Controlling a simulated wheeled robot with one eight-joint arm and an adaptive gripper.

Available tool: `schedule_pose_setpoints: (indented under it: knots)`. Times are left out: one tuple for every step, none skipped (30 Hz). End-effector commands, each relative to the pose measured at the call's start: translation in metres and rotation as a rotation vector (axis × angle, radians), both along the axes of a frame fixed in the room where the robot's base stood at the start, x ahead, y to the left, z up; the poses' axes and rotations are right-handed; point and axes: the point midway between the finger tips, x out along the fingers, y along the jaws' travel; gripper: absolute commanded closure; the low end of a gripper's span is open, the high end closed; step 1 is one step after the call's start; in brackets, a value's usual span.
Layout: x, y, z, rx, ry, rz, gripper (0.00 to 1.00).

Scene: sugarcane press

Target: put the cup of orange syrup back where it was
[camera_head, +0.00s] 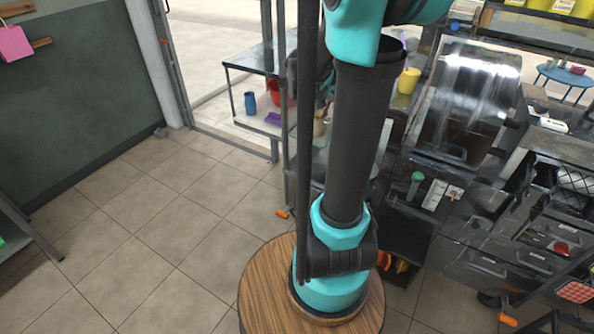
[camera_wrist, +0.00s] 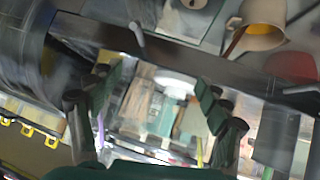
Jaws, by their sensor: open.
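A beige cup (camera_wrist: 262,24) with orange inside its rim shows at the upper right of the wrist view, tilted in the picture. It looks like the cup of orange syrup. It stands outside my gripper, beyond the right finger, and apart from it. My gripper (camera_wrist: 160,84) is open, with its two dark green fingers spread and nothing held between them. In the head view my arm hides most of the work area around the gripper. A small tan shape shows beside the arm there, but I cannot tell whether it is this cup.
A metal counter (camera_head: 440,165) with a green-topped item (camera_head: 416,178) stands right of my arm. A side table (camera_head: 240,66) holds a blue cup (camera_head: 250,103) and a red container (camera_head: 274,92) on its lower shelf. A yellow cup (camera_head: 409,80) stands behind. Tiled floor at left is clear.

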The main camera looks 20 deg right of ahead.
Motion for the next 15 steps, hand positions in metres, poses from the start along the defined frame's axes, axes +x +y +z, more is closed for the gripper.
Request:
schedule_pose_setpoints:
  knots:
    - [-0.025, 0.031, -0.023, 0.058, 0.068, 0.086, 0.23]
    - [-0.038, 0.050, -0.037, 0.096, 0.111, 0.148, 0.23]
    - [-0.057, 0.075, -0.056, 0.143, 0.166, 0.235, 0.23]
    - [-0.071, 0.094, -0.069, 0.178, 0.205, 0.303, 0.23]
    - [-0.085, 0.112, -0.081, 0.210, 0.238, 0.370, 0.23]
    - [-0.102, 0.135, -0.096, 0.248, 0.278, 0.460, 0.23]
    - [-0.115, 0.151, -0.106, 0.274, 0.303, 0.526, 0.23]
    - [-0.127, 0.166, -0.115, 0.298, 0.325, 0.587, 0.23]
    - [-0.142, 0.184, -0.126, 0.326, 0.349, 0.666, 0.23]
    - [-0.151, 0.196, -0.132, 0.343, 0.362, 0.718, 0.23]
    - [-0.160, 0.206, -0.138, 0.358, 0.373, 0.766, 0.23]
    - [-0.170, 0.218, -0.144, 0.374, 0.383, 0.822, 0.23]
    - [-0.176, 0.226, -0.148, 0.383, 0.389, 0.856, 0.23]
    - [-0.181, 0.231, -0.150, 0.392, 0.393, 0.884, 0.23]
    - [-0.186, 0.237, -0.153, 0.398, 0.398, 0.913, 0.23]
